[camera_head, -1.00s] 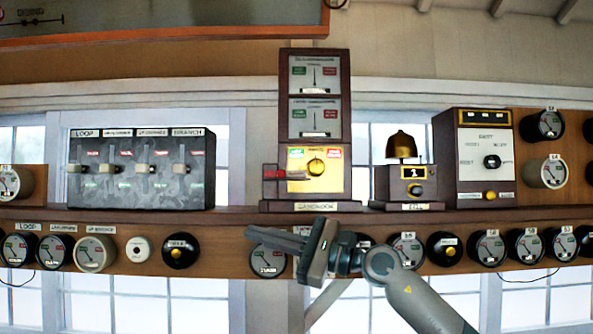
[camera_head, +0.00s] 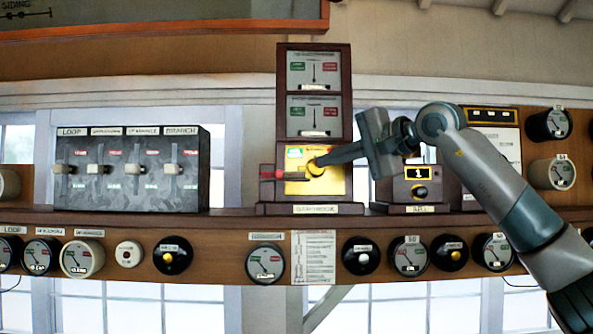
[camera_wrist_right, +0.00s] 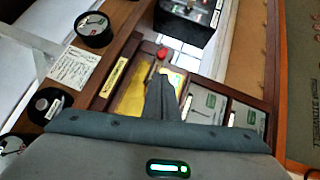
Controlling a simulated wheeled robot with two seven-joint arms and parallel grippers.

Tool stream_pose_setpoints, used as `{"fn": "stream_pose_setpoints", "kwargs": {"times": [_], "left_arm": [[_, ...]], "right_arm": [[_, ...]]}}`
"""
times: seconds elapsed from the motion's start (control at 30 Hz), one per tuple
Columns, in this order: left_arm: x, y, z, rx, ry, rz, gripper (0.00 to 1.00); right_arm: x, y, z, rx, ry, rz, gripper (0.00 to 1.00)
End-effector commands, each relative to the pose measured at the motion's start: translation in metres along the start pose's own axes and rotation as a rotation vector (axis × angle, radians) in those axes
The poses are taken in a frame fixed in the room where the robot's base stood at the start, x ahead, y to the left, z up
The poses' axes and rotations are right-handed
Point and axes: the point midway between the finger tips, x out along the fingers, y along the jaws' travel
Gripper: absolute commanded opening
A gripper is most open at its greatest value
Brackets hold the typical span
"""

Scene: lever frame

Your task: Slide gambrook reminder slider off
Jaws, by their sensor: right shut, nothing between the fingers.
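The tall wooden instrument (camera_head: 284,120) stands mid-shelf, its lower name plate (camera_head: 315,209) too small to read surely. Its bottom panel has a yellow plate (camera_head: 300,187) with a round brass knob. A red slider-like piece (camera_head: 268,173) sticks out at the plate's left edge; its red end also shows in the wrist view (camera_wrist_right: 162,52). I cannot read a label for the reminder slider. My right gripper (camera_head: 315,163) is shut and empty, its tips in front of the brass knob and right of the red piece. Contact is unclear. In the wrist view its fingers (camera_wrist_right: 160,80) hide part of the plate. My left gripper is not in view.
A grey box (camera_head: 133,195) with several white-handled sliders stands left. A bell box (camera_head: 412,190) stands right, partly behind my right gripper and arm. A panelled instrument (camera_head: 500,145) is further right, partly hidden by my arm. Round dials (camera_head: 265,263) line the board below the shelf.

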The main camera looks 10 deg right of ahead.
Motion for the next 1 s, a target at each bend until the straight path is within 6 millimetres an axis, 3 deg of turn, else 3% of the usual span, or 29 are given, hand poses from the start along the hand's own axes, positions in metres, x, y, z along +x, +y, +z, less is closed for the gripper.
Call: {"fn": "stream_pose_setpoints", "kwargs": {"times": [0.53,1.0], "left_arm": [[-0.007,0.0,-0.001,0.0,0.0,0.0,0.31],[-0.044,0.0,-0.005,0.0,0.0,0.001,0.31]], "right_arm": [[0.01,-0.002,0.0,0.001,-0.002,0.001,0.0],[0.074,-0.004,0.001,0.002,-0.003,0.001,0.0]]}}
